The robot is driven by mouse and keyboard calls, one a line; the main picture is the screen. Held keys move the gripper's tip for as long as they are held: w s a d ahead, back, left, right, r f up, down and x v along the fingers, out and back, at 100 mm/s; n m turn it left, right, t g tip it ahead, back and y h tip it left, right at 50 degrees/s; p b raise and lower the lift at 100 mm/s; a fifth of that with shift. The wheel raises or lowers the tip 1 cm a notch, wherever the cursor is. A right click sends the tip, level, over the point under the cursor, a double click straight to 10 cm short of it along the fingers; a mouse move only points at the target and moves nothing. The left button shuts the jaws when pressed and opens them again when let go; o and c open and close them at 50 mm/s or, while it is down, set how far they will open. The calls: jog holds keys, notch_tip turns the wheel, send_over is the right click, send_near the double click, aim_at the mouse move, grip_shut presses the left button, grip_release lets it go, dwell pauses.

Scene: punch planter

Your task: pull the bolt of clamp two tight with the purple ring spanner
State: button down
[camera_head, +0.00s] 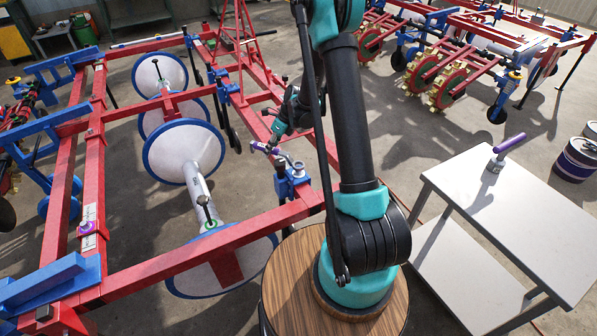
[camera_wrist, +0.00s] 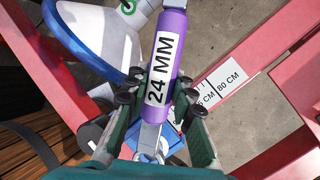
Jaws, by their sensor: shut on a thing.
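The purple ring spanner (camera_wrist: 166,58) has a "24 MM" label on its handle and metal at both ends of it. My gripper (camera_wrist: 158,95) is shut on the handle, with a dark finger on each side. In the head view the spanner (camera_head: 262,147) shows small at the gripper (camera_head: 275,143), above the red frame. A blue clamp (camera_head: 291,184) with grey metal on top stands on the frame just below. I cannot tell whether the spanner's ring sits on a bolt, or which clamp is clamp two. Blue parts show partly behind the gripper in the wrist view.
The red frame (camera_head: 178,252) carries white discs with blue rims (camera_head: 184,151). A scale label (camera_wrist: 218,84) reads "80 CM". A grey table (camera_head: 535,193) at the right holds another purple-handled tool (camera_head: 509,143). A round wooden top (camera_head: 290,280) stands at the front.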

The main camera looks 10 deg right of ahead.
jog(key=shift+f, duration=1.35)
jog(key=shift+w+d+m+t, duration=0.5)
jog(key=shift+w+d+m, duration=0.45)
jog(key=shift+m, duration=0.35)
jog(key=shift+a, duration=0.15)
jog(key=shift+s+a+n, duration=0.1)
jog(key=shift+s+n, duration=0.05)
jog(key=shift+n, duration=0.15)
jog(key=shift+r, duration=0.15)
notch_tip(320, 180, up, 9)
dwell(0.6)
dwell(0.4)
